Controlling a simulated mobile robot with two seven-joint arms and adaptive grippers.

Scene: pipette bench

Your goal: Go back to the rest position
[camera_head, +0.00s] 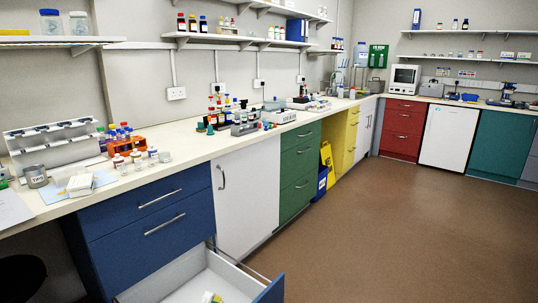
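Neither of my grippers shows in the head view, so their state is hidden. The pipette bench (185,163) runs along the left wall. A grey and white rack stand (52,140) stands at its near left end. An orange rack (126,145) with several capped tubes stands beside it. Several small capped jars (137,158) stand in front of the orange rack. A metal cup (35,176) stands near the front edge.
A bottom drawer (180,284) of the blue cabinet (140,215) is pulled out into the floor space, with a small green and white item (211,297) inside. A yellow sign (327,165) and blue bin (321,182) stand by the green drawers. The brown floor (400,220) is clear at right.

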